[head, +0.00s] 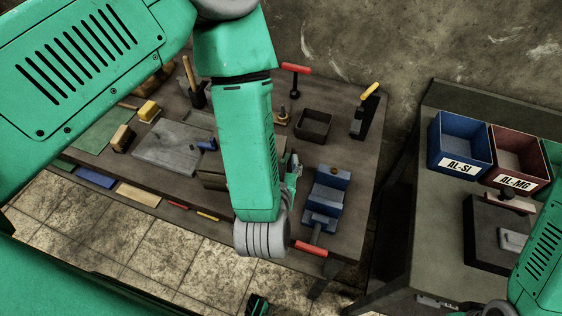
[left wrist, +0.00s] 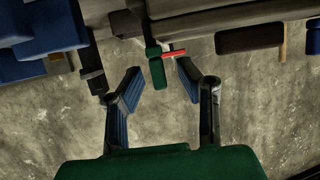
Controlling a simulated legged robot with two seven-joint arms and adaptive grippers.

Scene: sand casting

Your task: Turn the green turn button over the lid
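My left gripper (left wrist: 160,74) is open in the left wrist view, its two blue-padded fingers spread apart. A small dark green piece (left wrist: 153,63), which looks like the turn button, shows between the fingertips. A gap shows on both sides of it; I cannot tell how near it is in depth. A red bar (left wrist: 174,53) lies right beside it. In the head view my left arm hides most of the gripper; a green and dark part of it (head: 292,170) shows beside the forearm. The lid cannot be made out. My right gripper is not clearly seen.
The workbench (head: 350,165) holds a blue vise (head: 327,198) right of my left arm, an open dark box (head: 314,125) and a red-handled lever (head: 296,69). A blue bin (head: 459,145) and a red bin (head: 519,157) stand on the right table.

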